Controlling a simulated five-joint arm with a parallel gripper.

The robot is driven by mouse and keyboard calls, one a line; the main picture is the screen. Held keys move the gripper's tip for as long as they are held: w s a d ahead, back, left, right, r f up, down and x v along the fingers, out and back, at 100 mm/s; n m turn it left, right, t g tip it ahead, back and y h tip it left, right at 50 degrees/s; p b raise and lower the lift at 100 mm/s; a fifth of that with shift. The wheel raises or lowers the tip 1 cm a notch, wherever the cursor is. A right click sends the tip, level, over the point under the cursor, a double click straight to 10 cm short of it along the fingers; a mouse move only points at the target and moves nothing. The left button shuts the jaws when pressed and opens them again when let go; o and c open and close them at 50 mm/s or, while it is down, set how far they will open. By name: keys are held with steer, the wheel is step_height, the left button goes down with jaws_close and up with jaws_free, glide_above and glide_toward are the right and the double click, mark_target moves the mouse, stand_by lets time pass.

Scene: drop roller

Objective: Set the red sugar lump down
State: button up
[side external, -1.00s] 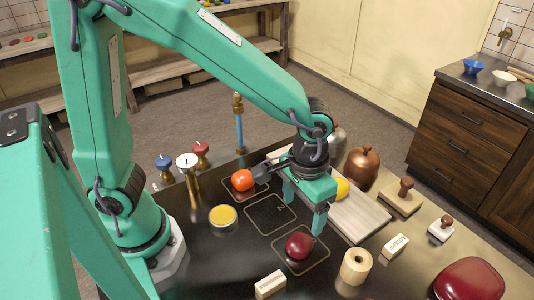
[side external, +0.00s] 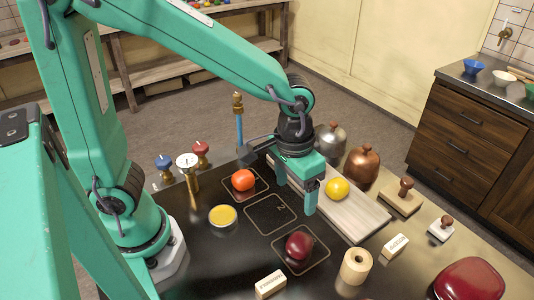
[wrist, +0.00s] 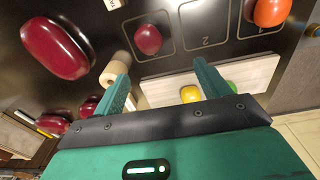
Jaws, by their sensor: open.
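The dark red lump (side external: 299,246) lies in an outlined square on the black table top, nearest the front of a row of squares. It also shows in the wrist view (wrist: 148,39), beyond the fingertips. My gripper (side external: 296,196) is open and empty, above the table near the edge of the pale board, apart from the red lump. Both fingers show in the wrist view (wrist: 160,66) with nothing between them. The middle square (side external: 269,214), marked 2, is empty. An orange-red lump (side external: 243,180) lies in the far square.
A yellow lump (side external: 337,189) rests on the pale board (side external: 358,214). A wooden roll (side external: 355,267), small white blocks (side external: 270,285), copper (side external: 362,165) and grey domes, and a large red object (side external: 469,280) stand around. A yellow-topped disc (side external: 223,215) and a brass post (side external: 190,175) are left.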

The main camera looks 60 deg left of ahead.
steer(key=s+a+r+t, duration=0.2)
steer(key=s+a+r, duration=0.1)
steer(key=a, duration=0.4)
steer(key=s+a+r+t, duration=0.2)
steer(key=s+a+r, duration=0.1)
steer(key=a+r, duration=0.3)
steer(key=shift+s+a+r+t, duration=0.2)
steer(key=shift+s+a+t, duration=0.2)
steer(key=shift+a, duration=0.65)
